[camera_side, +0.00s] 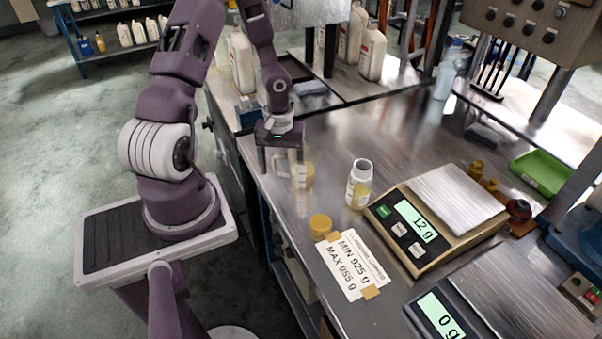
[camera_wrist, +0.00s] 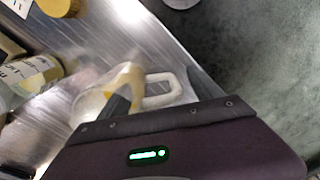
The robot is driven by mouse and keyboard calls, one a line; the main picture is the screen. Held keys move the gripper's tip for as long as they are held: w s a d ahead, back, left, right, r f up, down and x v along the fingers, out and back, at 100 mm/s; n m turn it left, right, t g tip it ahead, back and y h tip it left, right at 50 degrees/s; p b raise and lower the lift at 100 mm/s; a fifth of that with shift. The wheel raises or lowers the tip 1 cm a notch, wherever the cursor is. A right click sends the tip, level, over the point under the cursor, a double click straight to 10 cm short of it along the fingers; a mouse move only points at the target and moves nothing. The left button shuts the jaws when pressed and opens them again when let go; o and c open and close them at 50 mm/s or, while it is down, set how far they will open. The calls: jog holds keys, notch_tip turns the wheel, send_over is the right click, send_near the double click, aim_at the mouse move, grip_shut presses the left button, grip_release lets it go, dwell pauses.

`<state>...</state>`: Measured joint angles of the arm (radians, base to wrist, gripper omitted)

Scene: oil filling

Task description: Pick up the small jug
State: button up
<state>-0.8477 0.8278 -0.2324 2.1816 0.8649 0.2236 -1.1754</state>
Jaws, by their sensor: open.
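The small jug (camera_side: 306,174) is translucent with a yellowish tint. It stands upright on the metal bench near its left edge, partly behind my gripper. In the wrist view the small jug (camera_wrist: 116,88) shows its pale loop handle (camera_wrist: 165,90) pointing right. My gripper (camera_side: 281,158) is lowered at the handle, pointing down. In the wrist view my gripper (camera_wrist: 156,88) is open, one dark finger on each side of the handle, the left one in front of the jug body. I cannot tell whether either finger touches the jug.
An open white bottle (camera_side: 359,186) stands right of the jug. A yellow cap (camera_side: 320,226) and a MIN/MAX weight card (camera_side: 357,266) lie in front. A scale (camera_side: 437,225) reads 12 g; another display (camera_side: 447,318) reads 0 g. A green tray (camera_side: 541,174) is far right.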

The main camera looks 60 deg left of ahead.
jog(key=shift+f, duration=0.45)
grip_shut()
jog(key=shift+r, duration=0.1)
